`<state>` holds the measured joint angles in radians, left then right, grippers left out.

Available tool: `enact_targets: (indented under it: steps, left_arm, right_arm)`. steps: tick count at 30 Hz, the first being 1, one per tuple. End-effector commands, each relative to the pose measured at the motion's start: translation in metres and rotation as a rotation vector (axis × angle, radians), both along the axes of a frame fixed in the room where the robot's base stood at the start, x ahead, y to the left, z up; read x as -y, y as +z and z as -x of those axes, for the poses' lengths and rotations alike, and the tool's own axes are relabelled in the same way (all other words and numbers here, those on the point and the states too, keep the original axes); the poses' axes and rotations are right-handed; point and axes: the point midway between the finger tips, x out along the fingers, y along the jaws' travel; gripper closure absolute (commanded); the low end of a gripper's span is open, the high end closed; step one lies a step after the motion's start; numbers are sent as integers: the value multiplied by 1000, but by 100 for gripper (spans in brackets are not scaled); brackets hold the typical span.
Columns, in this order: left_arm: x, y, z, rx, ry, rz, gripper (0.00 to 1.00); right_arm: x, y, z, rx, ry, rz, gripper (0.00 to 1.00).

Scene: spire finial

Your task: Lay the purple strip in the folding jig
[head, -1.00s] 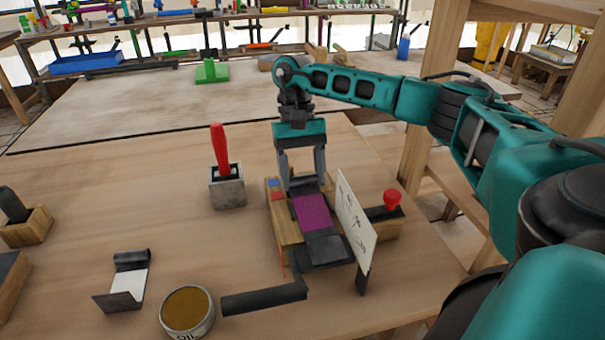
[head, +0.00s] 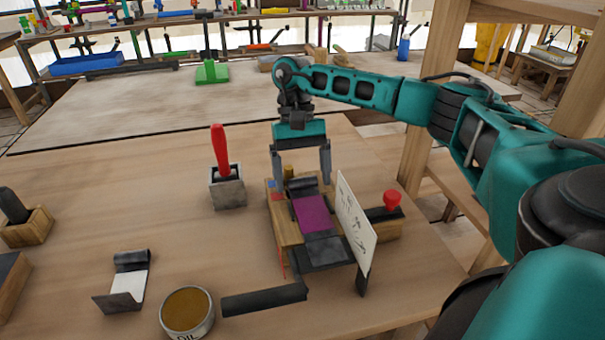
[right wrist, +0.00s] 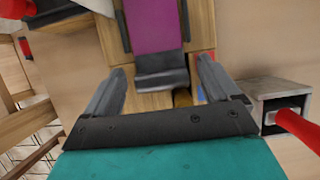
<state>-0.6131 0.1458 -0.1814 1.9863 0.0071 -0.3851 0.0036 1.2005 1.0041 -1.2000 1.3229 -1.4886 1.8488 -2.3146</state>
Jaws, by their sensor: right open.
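The purple strip (head: 313,212) lies flat on the folding jig, a wooden block (head: 287,228) with dark metal plates. It also shows at the top of the right wrist view (right wrist: 154,24). A dark curved piece (right wrist: 161,72) sits at the strip's far end. My right gripper (head: 301,180) is open over the jig's far end, its fingers spread on either side of this piece and apart from the strip. In the right wrist view the gripper (right wrist: 160,82) is empty. My left gripper is not in view.
A white marked card (head: 356,229) stands along the jig's right side, near a red knob (head: 392,200). A red-handled tool (head: 221,150) stands in a metal block (head: 228,190) to the left. An oil tin (head: 187,312) and a dark bar (head: 262,299) lie in front.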

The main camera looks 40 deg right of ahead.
Motion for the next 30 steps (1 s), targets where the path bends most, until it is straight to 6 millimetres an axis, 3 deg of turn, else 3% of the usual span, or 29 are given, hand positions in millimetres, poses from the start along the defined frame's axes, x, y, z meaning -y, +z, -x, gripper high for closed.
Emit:
enact_targets:
  steps: [10, 15, 21, 30]
  left_arm:
    - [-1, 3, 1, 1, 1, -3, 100]
    - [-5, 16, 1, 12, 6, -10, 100]
    - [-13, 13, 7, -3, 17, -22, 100]
    - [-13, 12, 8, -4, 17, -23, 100]
  right_arm:
    - [12, 68, -25, 6, -2, -1, 11]
    - [18, 97, -34, 4, -1, 0, 11]
    - [21, 110, -40, 2, 1, -1, 11]
    - [22, 111, -40, 2, 1, -1, 11]
